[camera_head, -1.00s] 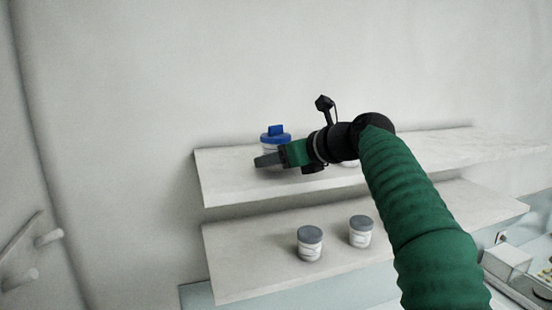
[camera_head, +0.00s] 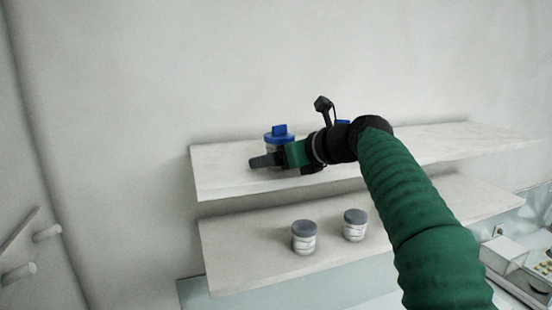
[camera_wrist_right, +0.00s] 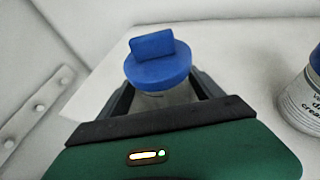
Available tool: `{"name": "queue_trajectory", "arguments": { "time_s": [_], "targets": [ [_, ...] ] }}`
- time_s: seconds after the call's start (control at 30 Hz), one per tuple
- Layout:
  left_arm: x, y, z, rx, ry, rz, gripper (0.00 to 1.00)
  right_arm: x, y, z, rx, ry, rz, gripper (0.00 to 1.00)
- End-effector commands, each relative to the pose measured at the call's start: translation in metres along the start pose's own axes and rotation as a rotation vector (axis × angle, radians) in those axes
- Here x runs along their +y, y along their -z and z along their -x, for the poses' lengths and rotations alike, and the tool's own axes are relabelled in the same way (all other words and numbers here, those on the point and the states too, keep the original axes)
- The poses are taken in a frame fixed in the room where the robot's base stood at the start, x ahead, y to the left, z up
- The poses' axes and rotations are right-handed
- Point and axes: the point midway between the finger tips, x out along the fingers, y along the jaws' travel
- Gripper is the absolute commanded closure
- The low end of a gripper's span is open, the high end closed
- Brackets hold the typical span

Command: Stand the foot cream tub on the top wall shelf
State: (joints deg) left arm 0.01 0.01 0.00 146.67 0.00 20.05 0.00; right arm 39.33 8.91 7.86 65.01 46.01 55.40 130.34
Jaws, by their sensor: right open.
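A white tub with a blue, tabbed lid (camera_head: 279,138) stands upright on the top wall shelf (camera_head: 222,182), near its left end. Its label cannot be read. My right gripper (camera_head: 266,160) is at this tub, partly covering its body in the head view. In the right wrist view the tub's blue lid (camera_wrist_right: 158,66) rises between the two spread fingers of the right gripper (camera_wrist_right: 163,92). A gap shows beside the right finger; contact on the left side cannot be told. My left gripper is not in view.
A second blue-lidded tub on the top shelf is mostly behind my right wrist; it shows in the wrist view (camera_wrist_right: 304,100) at right. Two grey-lidded tubs (camera_head: 304,238) (camera_head: 355,225) stand on the lower shelf (camera_head: 240,270). The top shelf's left end is bare.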

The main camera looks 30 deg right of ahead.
Motion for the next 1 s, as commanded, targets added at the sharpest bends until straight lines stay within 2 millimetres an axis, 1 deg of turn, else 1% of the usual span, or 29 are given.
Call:
{"name": "queue_trajectory", "arguments": {
  "time_s": [0.2,0.3,0.37,0.47,0.6,0.73,0.83,0.9,1.0],
  "targets": [
    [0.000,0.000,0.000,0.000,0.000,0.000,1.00,0.000,0.003,-0.001,0.006,-0.001,0.000,0.24],
    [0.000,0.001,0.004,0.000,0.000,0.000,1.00,-0.001,-0.002,0.001,0.006,0.000,0.000,0.24],
    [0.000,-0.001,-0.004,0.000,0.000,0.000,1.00,-0.001,0.002,0.007,0.005,0.001,0.001,0.24],
    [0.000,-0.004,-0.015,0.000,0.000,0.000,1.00,-0.001,0.003,0.027,0.002,0.004,0.003,0.24],
    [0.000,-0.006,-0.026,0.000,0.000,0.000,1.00,-0.001,0.002,0.067,-0.001,0.005,0.003,0.24],
    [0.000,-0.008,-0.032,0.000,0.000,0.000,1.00,-0.001,0.001,0.098,0.000,0.004,0.001,0.24],
    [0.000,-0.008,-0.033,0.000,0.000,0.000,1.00,-0.001,-0.001,0.114,0.000,0.003,-0.001,0.24],
    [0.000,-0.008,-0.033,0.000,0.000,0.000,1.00,-0.001,-0.001,0.119,0.002,0.001,0.000,0.24],
    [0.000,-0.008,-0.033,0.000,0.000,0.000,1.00,0.000,-0.002,0.122,0.002,0.000,0.000,0.24]
  ]
}}
